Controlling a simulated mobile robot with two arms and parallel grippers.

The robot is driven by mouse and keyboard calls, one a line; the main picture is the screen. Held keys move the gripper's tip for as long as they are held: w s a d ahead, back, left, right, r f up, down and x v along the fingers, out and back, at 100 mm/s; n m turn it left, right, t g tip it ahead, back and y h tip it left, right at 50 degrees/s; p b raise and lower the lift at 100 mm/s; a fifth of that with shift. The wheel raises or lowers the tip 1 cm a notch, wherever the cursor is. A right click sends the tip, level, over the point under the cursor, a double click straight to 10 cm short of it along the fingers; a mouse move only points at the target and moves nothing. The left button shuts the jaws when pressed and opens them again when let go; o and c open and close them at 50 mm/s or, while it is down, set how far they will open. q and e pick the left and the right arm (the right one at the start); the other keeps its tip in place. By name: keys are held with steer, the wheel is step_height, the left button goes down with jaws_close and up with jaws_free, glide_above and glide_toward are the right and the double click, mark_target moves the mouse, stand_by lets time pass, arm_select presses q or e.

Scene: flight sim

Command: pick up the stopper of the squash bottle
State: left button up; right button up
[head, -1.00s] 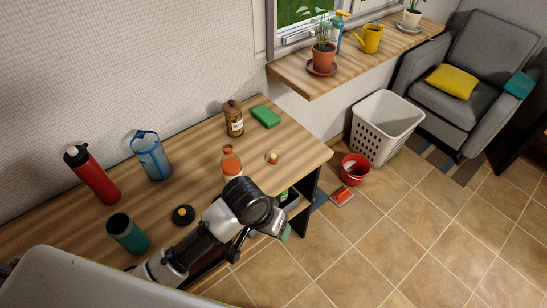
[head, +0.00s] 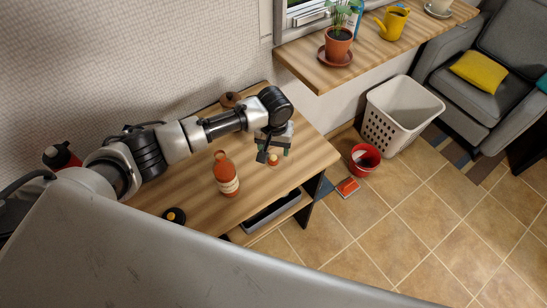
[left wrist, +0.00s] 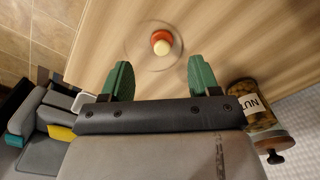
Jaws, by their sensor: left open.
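The stopper (head: 273,160) is a small orange-red piece with a cream end. It lies at the right part of the wooden table, on a clear round dish (left wrist: 140,57) that the left wrist view shows. In that view the stopper (left wrist: 160,42) is ahead of the fingertips, centred between them and not touched. The orange squash bottle (head: 226,172) with a pale label stands upright to its left. My left gripper (head: 275,150) is open and empty, its green fingers over the table close by the stopper; they also show in the left wrist view (left wrist: 161,75). My right gripper is not in view.
A nut jar (left wrist: 255,108) stands beside the left gripper; in the head view my arm hides most of it. A black round lid (head: 173,216) lies on the table (head: 300,178). A red bottle (head: 61,157) is partly hidden. A windowsill shelf (head: 385,50) is behind right.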

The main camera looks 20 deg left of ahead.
mark_target(273, 157)
arm_select(q)
steer(key=shift+w+f, duration=0.15)
steer(key=shift+f, duration=0.25)
step_height(273, 157, down, 4)
steer(key=shift+a+f+p, duration=0.15)
steer(key=shift+f+p, duration=0.1)
steer(key=shift+p, duration=0.1)
steer(key=shift+f, duration=0.4)
steer(key=c, duration=1)
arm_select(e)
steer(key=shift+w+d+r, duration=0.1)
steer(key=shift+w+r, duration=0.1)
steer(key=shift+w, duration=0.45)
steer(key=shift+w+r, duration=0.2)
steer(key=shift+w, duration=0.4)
